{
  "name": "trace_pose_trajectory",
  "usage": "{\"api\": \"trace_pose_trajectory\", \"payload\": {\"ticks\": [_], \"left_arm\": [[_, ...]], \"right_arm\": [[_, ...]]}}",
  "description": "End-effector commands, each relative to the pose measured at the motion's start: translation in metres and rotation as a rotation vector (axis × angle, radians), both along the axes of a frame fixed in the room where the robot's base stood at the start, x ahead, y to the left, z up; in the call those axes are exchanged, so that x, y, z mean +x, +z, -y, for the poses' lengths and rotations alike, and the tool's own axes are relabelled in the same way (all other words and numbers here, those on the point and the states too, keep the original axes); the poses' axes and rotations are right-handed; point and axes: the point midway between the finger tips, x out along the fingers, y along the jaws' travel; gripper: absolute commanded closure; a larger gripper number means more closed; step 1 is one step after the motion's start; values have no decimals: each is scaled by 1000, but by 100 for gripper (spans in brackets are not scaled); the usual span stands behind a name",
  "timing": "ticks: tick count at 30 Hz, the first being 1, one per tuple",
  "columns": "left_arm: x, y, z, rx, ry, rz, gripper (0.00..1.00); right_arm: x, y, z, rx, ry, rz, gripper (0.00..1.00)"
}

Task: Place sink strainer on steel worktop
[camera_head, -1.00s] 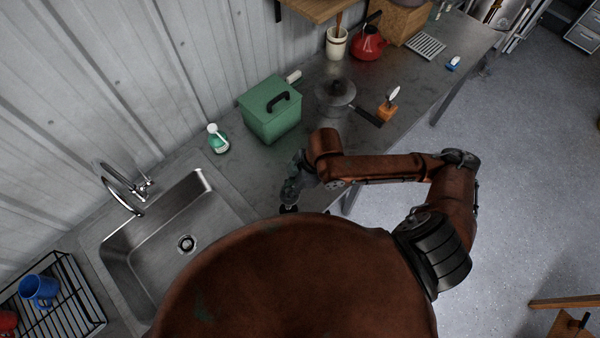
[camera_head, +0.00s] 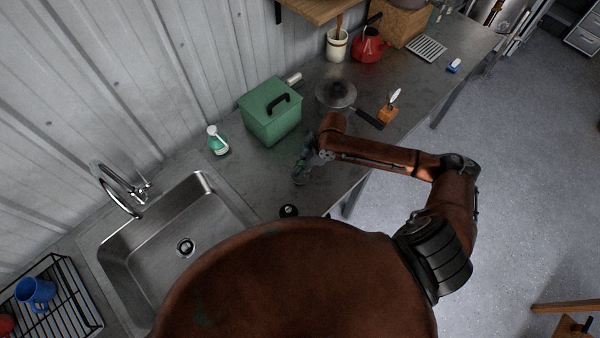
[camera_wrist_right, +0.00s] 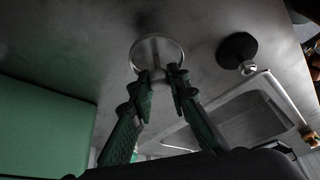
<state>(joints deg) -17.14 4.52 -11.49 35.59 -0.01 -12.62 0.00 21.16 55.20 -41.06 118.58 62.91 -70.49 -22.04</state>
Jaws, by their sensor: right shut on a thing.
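My right gripper (camera_head: 301,172) is over the steel worktop (camera_head: 235,180), right of the sink. In the right wrist view its fingers (camera_wrist_right: 162,83) are shut on the sink strainer (camera_wrist_right: 157,40), a round metal disc with a pale rim. The strainer is in front of the fingertips, close to the worktop; I cannot tell whether it touches. In the head view the strainer is small and hard to make out at the gripper. My left gripper is not in view.
A black round stopper-like piece (camera_head: 288,211) lies nearby on the worktop. The sink (camera_head: 150,235) is at the left, with a soap bottle (camera_head: 217,141) and green box (camera_head: 271,112) behind. A lidded pan (camera_head: 336,94) and an orange block (camera_head: 387,113) stand farther right.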

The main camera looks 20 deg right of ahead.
Motion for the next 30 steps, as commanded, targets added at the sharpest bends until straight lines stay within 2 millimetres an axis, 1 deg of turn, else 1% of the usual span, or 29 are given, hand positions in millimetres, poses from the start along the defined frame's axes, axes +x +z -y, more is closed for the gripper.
{"api": "trace_pose_trajectory", "payload": {"ticks": [3, 6, 9, 17, 18, 25, 30], "left_arm": [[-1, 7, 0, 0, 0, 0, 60], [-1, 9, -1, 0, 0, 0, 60], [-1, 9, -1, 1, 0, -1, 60], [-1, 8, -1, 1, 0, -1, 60], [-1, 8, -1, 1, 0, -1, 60], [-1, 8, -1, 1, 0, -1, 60], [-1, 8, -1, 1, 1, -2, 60]], "right_arm": [[-1, -17, 0, 2, -2, -3, 100], [0, -27, 0, 2, -1, -2, 100], [0, -30, 0, 0, -1, 0, 100], [0, -32, 0, 0, -1, 0, 100], [0, -33, 0, 0, -1, 0, 83], [0, -32, 0, 0, 0, 0, 68], [0, -32, 0, 0, 0, 0, 67]]}}
